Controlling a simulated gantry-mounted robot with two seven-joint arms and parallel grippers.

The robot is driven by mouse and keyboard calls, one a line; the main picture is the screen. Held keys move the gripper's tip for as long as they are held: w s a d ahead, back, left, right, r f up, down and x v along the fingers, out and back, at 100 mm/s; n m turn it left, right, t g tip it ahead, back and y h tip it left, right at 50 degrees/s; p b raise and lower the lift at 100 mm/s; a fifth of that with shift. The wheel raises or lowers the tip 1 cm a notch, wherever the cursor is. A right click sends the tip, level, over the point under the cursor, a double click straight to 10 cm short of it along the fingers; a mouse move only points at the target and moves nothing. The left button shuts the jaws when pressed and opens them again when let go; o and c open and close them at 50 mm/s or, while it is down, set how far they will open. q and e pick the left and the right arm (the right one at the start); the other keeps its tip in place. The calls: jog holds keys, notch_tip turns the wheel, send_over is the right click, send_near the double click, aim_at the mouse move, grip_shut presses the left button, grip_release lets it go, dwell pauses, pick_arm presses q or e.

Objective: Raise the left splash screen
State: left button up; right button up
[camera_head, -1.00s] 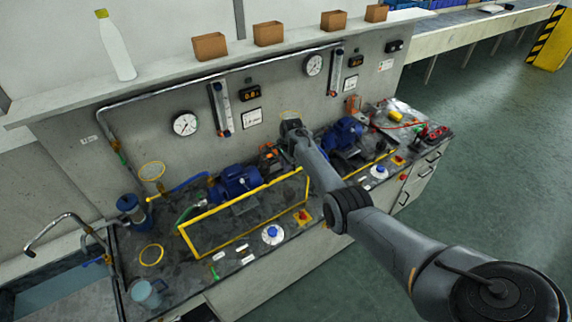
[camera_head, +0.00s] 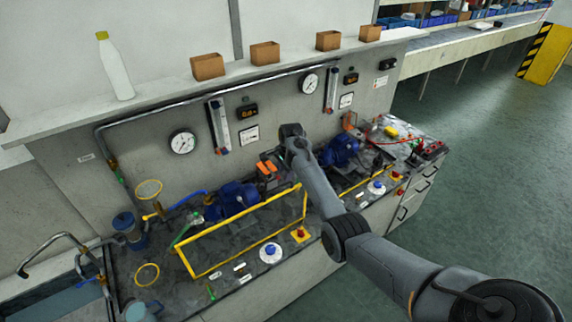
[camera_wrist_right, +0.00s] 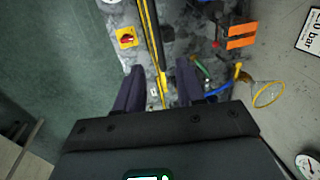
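The left splash screen (camera_head: 240,228) is a long yellow-framed panel in front of the left blue pump (camera_head: 236,198) in the head view. Its frame stays low along the bench; I cannot tell its exact tilt. In the right wrist view, a yellow bar of the frame (camera_wrist_right: 151,40) runs up the picture between the fingers. My right gripper (camera_wrist_right: 159,68) is open, one dark finger on each side of the bar; I cannot tell whether they touch it. In the head view my right arm hides its fingers. My left gripper is not in view.
A red knob on a yellow base (camera_head: 300,234) sits at the screen's right front corner. A yellow ring (camera_head: 147,274) and blue cup (camera_head: 140,312) are at the left.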

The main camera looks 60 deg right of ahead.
jog(key=shift+s+a+r, duration=0.1)
jog(key=shift+s+r, duration=0.15)
jog(key=shift+r, duration=0.9)
jog(key=shift+s+a+r, duration=0.1)
jog(key=shift+s+r, duration=0.1)
jog(key=shift+r, duration=0.95)
jog(key=shift+f, duration=0.1)
